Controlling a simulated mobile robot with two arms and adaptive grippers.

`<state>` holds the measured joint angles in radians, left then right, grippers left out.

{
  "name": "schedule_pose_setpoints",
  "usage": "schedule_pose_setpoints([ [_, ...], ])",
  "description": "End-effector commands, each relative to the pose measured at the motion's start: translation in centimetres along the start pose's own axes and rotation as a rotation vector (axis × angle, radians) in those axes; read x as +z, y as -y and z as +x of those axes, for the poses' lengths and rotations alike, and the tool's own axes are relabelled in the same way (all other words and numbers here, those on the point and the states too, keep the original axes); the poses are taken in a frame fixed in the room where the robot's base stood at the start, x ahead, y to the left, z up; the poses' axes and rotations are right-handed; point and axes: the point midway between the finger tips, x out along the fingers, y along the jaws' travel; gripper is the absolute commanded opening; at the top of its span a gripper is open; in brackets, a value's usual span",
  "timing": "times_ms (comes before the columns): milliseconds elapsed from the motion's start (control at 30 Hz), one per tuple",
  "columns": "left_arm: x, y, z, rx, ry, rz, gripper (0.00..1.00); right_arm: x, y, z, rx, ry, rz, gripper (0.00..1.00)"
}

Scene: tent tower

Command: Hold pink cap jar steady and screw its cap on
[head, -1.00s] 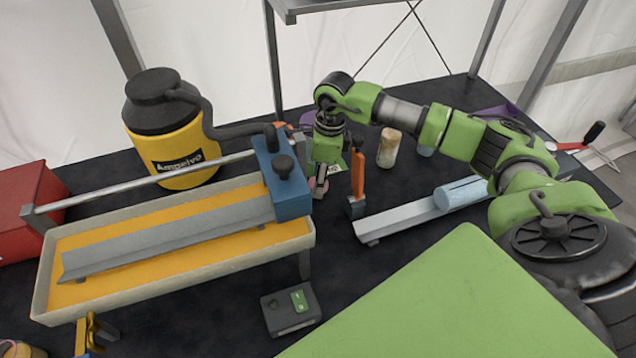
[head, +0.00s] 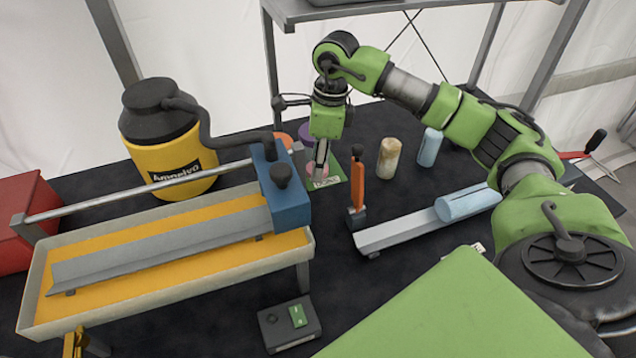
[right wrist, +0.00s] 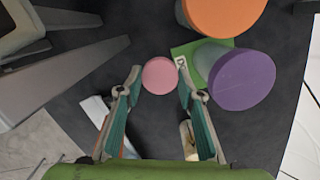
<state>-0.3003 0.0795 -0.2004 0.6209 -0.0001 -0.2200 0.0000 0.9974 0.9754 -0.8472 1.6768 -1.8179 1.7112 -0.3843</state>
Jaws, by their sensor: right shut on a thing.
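My right gripper (head: 320,158) reaches down at the back middle of the table. In the right wrist view its fingers (right wrist: 159,72) are shut on the round pink cap (right wrist: 160,76), one on each side. In the head view the pink cap (head: 317,169) shows small under the fingers, in front of a green card (head: 327,183). I cannot tell whether a jar body is beneath it. My left gripper is not in view.
Orange-topped (right wrist: 222,12) and purple-topped (right wrist: 242,80) containers stand close by. An orange-handled tool (head: 357,183) stands just right of the gripper. A grey rail (head: 405,232) is at right.

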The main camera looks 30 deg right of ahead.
Motion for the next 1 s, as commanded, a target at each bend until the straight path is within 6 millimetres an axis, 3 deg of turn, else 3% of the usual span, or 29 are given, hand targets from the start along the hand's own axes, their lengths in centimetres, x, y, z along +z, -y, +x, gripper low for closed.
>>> schedule_pose_setpoints([
  [200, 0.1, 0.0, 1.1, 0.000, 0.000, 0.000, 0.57, 0.7, 0.1, -5.1, -0.003, 0.003, 0.000, 0.25],
  [400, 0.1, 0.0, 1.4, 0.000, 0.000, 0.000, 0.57, 1.0, 0.0, -7.9, 0.000, 0.001, 0.000, 0.25],
  [1000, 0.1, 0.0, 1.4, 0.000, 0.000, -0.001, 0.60, 1.1, 0.0, -8.8, 0.002, -0.001, 0.000, 0.25],
])
